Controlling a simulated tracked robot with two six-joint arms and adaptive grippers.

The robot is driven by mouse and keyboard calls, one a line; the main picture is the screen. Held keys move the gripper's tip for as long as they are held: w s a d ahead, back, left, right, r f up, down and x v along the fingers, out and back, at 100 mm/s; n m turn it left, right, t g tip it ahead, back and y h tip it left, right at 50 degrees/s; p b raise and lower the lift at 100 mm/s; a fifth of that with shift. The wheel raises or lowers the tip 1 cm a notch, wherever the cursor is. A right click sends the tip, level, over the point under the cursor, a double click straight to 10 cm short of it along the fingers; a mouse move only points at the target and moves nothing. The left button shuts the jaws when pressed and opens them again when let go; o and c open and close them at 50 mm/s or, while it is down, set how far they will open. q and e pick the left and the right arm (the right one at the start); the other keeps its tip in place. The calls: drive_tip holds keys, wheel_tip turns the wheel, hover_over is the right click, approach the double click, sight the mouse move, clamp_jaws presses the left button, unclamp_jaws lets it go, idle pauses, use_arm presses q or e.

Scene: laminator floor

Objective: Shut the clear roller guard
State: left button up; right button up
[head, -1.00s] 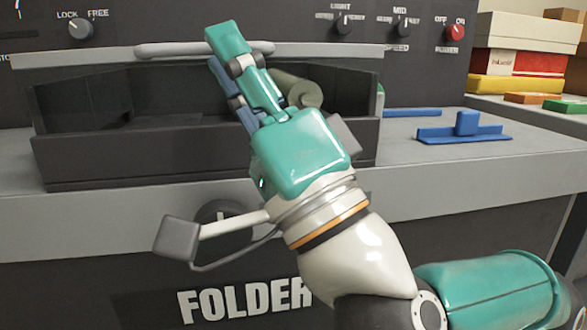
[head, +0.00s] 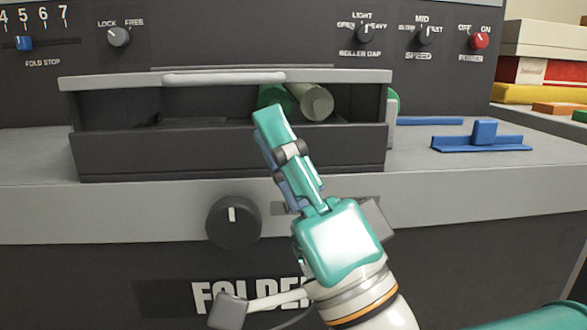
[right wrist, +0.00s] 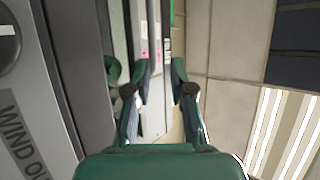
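The roller guard shows in the head view as a grey front edge (head: 345,78) with a pale handle bar (head: 223,78); its clear pane is hard to make out. It is raised, with an open gap between its edge and the dark front wall (head: 225,152) of the roller housing. A green and grey roller (head: 313,101) shows in the gap. My left gripper is out of view.
A black knob (head: 233,221) is on the machine's front, left of my right gripper. A blue guide (head: 482,140) lies on the grey deck at right. Colored paper stacks (head: 540,70) stand at far right.

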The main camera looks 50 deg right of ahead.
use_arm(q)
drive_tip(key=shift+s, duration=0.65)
use_arm(e)
drive_tip(key=shift+s+f, duration=0.7)
drive_tip(key=shift+f, duration=0.35)
